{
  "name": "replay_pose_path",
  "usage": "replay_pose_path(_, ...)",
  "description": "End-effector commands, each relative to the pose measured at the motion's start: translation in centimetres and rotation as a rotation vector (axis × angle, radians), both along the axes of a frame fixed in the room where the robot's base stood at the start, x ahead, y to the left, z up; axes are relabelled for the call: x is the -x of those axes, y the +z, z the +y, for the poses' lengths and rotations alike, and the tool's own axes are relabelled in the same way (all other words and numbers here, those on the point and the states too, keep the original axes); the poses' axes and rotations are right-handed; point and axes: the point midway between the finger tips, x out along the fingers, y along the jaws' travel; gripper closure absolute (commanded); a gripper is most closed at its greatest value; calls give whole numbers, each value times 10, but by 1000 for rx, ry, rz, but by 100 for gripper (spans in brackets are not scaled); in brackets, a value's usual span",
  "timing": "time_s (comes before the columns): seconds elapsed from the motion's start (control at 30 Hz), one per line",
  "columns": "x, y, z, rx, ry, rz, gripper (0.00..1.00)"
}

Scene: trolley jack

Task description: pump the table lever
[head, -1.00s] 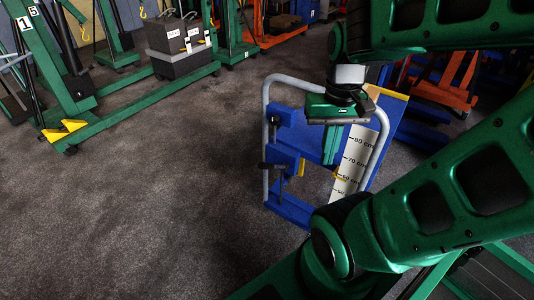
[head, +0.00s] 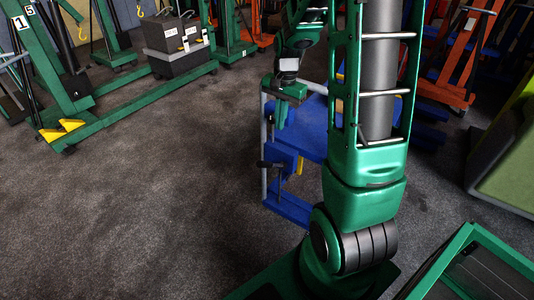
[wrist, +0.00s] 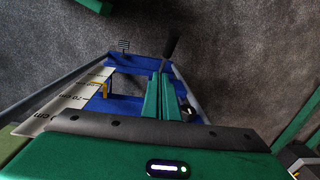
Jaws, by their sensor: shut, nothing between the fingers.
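The blue lift table (head: 288,208) with its grey handle frame (head: 264,145) stands mid-floor in the head view, its right part hidden behind my arm. A black lever (head: 268,164) sticks out at its left side. In the wrist view a dark lever (wrist: 172,45) appears just beyond my fingertips, and a small ribbed black pedal (wrist: 123,45) is left of it. My gripper (head: 280,118) is shut and empty, pointing down at the frame's top, above the lever. Its green fingers also show in the wrist view (wrist: 161,76). I cannot tell whether they touch anything.
A pale centimetre scale (wrist: 68,100) is on the table's left in the wrist view. A green hoist (head: 125,105) and grey weight blocks (head: 178,45) stand at the back left. An orange jack (head: 462,60) and a green-and-yellow box (head: 510,150) are at right.

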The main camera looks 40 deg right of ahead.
Motion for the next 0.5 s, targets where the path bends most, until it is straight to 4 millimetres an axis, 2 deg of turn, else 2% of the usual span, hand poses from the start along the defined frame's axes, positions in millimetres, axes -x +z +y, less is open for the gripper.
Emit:
replay_pose_path(0.1, -12, -11, -1, -10, -32, -2, 100)
replay_pose_path(0.2, -17, -14, -1, -14, -44, -4, 100)
replay_pose_path(0.5, -17, -14, -1, -13, -43, -5, 100)
